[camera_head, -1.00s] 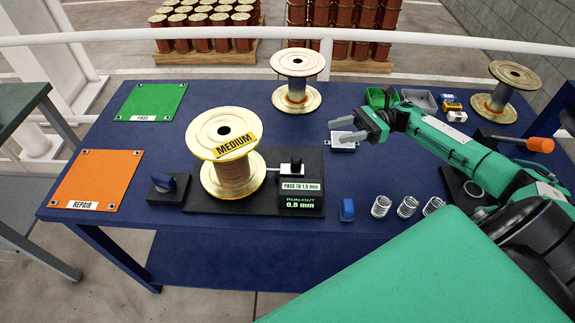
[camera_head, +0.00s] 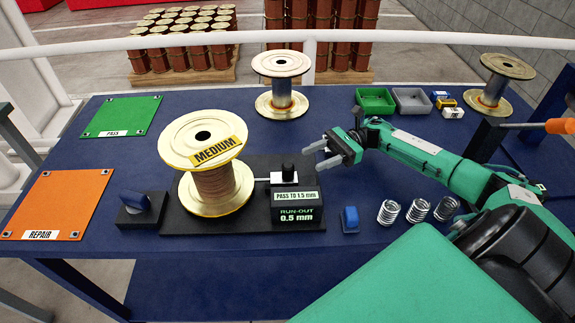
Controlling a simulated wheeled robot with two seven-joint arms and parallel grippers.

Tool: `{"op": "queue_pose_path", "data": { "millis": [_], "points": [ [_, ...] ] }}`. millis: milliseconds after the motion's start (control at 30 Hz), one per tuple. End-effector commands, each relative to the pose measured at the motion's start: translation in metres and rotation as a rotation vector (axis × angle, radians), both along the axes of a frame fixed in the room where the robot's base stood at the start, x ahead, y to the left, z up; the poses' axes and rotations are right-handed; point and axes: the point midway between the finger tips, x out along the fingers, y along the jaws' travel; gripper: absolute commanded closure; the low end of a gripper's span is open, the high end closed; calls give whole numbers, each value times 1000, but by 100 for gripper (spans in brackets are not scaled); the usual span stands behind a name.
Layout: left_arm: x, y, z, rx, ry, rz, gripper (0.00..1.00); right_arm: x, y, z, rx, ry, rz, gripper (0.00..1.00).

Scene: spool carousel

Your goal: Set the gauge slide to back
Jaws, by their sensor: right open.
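The gauge slide is a white block with a black knob (camera_head: 288,172) on top of the gauge (camera_head: 297,206), whose display reads "RUN-OUT 0.5 mm" under a "PASS TO 1.5 mm" label. A thin rod reaches left from the slide to the spool marked MEDIUM (camera_head: 222,185), which stands upright on the black base plate (camera_head: 185,220). Whether the rod tip touches the spool I cannot tell. My right gripper (camera_head: 313,158) is open and empty, just right of and behind the knob, its fingers pointing left. It appears apart from the knob. My left gripper is not in view.
A blue switch knob (camera_head: 136,204) stands left of the base plate. A blue block (camera_head: 349,219) and several springs (camera_head: 388,212) lie to the right. Another spool (camera_head: 282,85) stands behind. Green PASS (camera_head: 122,116) and orange REPAIR (camera_head: 60,205) mats lie left.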

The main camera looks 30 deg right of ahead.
Motion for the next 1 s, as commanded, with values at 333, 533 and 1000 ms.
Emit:
{"op": "queue_pose_path", "data": {
  "millis": [333, 533, 1000],
  "points": [
    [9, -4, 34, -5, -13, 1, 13, 5, 70, 5, 2, 0, 3, 51],
    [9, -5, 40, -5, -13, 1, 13, 7, 88, 2, 0, 1, 0, 51],
    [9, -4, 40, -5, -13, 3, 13, 7, 92, 0, 0, 0, 0, 77]
  ]
}}
